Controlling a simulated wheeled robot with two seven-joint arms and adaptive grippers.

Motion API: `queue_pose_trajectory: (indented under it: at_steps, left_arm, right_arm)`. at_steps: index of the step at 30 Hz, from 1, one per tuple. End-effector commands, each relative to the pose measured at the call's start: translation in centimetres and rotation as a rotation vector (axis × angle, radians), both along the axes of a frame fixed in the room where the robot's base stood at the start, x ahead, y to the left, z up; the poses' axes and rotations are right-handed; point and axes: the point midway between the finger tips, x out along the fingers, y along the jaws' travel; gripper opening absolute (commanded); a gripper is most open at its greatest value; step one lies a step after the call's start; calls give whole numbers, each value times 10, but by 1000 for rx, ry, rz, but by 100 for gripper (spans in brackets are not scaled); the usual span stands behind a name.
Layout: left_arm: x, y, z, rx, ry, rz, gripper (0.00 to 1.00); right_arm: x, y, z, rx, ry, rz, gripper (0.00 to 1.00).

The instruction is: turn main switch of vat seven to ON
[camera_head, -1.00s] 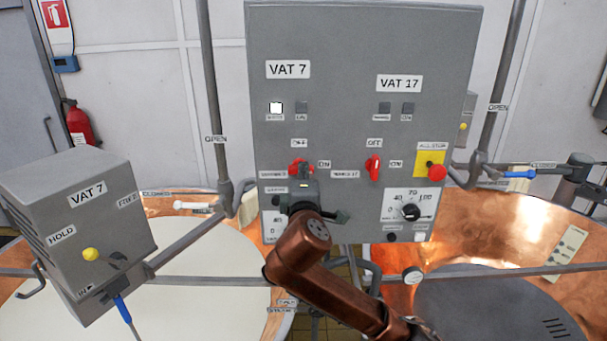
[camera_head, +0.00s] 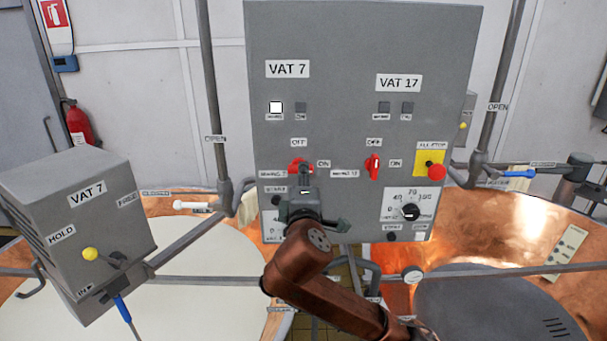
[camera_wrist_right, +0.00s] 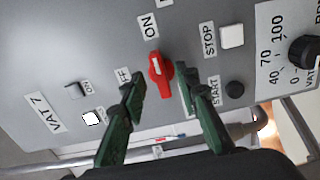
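The red main switch of vat seven (camera_head: 296,165) is on the grey control panel under the VAT 7 plate (camera_head: 288,69). The OFF label is above it and the ON label (camera_head: 324,164) to its right. In the right wrist view the red switch (camera_wrist_right: 160,76) has its long grip roughly in line with the ON label (camera_wrist_right: 149,26). My right gripper (camera_head: 305,178) is in front of the panel at the switch, hiding part of it. Its dark green fingers (camera_wrist_right: 162,84) are apart, one on each side of the switch; contact is not clear. My left gripper is not in view.
The vat 17 switch (camera_head: 373,165) and the red all-stop button (camera_head: 437,172) are to the right. A STOP button (camera_wrist_right: 232,36), START button (camera_wrist_right: 235,89) and dial (camera_head: 411,212) are close by. A VAT 7 box (camera_head: 80,230) stands left; copper vats and pipes lie below.

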Motion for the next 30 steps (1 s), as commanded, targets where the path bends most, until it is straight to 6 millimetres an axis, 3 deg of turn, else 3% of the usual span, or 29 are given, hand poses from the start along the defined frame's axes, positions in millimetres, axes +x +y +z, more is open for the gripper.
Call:
queue_pose_trajectory:
  at_steps: [6, 12, 18, 30]
  left_arm:
    - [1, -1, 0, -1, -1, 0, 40]
    - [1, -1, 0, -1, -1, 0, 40]
    - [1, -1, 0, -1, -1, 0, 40]
    - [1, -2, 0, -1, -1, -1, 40]
  right_arm:
    - [-48, 2, 0, 1, -1, 5, 29]
    - [-79, 2, 0, 1, 0, 3, 29]
    - [-91, 1, -1, 1, 1, 1, 29]
    - [-92, 2, -1, 1, 1, 2, 29]
